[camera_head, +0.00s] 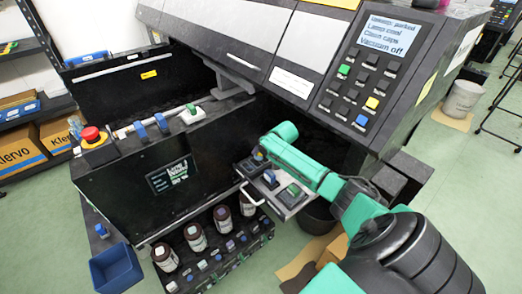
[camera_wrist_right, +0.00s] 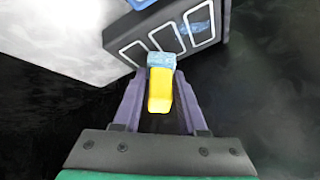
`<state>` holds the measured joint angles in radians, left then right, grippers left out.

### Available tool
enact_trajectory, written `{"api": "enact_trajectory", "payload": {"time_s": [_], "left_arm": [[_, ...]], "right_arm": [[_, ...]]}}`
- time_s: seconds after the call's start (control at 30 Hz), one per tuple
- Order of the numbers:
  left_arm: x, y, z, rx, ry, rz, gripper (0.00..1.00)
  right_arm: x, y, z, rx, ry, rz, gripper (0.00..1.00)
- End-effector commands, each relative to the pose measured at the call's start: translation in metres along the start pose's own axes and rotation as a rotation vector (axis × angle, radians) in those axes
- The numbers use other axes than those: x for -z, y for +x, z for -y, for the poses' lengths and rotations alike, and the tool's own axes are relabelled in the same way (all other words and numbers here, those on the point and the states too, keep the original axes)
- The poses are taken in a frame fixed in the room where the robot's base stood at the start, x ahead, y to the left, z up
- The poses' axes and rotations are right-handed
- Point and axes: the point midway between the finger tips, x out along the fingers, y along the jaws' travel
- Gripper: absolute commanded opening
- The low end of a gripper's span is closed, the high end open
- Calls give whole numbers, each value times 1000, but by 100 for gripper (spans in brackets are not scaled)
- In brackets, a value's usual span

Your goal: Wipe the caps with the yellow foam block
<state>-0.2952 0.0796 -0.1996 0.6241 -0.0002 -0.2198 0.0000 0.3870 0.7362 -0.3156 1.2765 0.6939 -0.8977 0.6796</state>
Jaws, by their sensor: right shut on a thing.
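My right gripper (camera_wrist_right: 158,105) is shut on the yellow foam block (camera_wrist_right: 160,92), which sits between its two fingers. A light blue part (camera_wrist_right: 161,60) shows at the block's far end; I cannot tell whether it belongs to the block. Just beyond it is a dark unit (camera_wrist_right: 125,37) with several white-rimmed rectangular caps (camera_wrist_right: 168,37). The block's end is close to this unit; contact is unclear. In the head view the right gripper (camera_head: 257,156) is over the dark unit (camera_head: 249,167) at the printer's front, largely covering the caps. My left gripper is not in view.
A pulled-out tray (camera_head: 291,209) with a handle holds a blue and a green piece. Dark bottles (camera_head: 195,237) stand in a low rack. A blue bin (camera_head: 115,268) is at lower left. The printer panel (camera_head: 375,70) rises behind my right arm, its display reading "Clean caps".

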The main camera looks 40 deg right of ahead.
Motion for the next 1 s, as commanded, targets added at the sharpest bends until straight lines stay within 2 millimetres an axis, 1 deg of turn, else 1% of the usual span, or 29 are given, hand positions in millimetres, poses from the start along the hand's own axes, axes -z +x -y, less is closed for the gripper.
{"api": "enact_trajectory", "payload": {"time_s": [0.03, 0.07, 0.4, 0.7, 0.83, 1.0], "left_arm": [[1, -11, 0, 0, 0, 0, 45], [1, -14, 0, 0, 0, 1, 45], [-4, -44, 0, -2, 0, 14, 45], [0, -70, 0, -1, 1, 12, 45], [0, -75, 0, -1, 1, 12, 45], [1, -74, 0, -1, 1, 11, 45]], "right_arm": [[8, -12, 4, 1, -1, -3, 0], [12, -18, 6, 0, -2, -3, 0], [27, -40, 15, -1, 0, 0, 0], [41, -59, 22, 0, 0, -1, 0], [44, -62, 24, -1, 0, 0, 0], [43, -62, 23, -1, -1, 0, 0]]}}
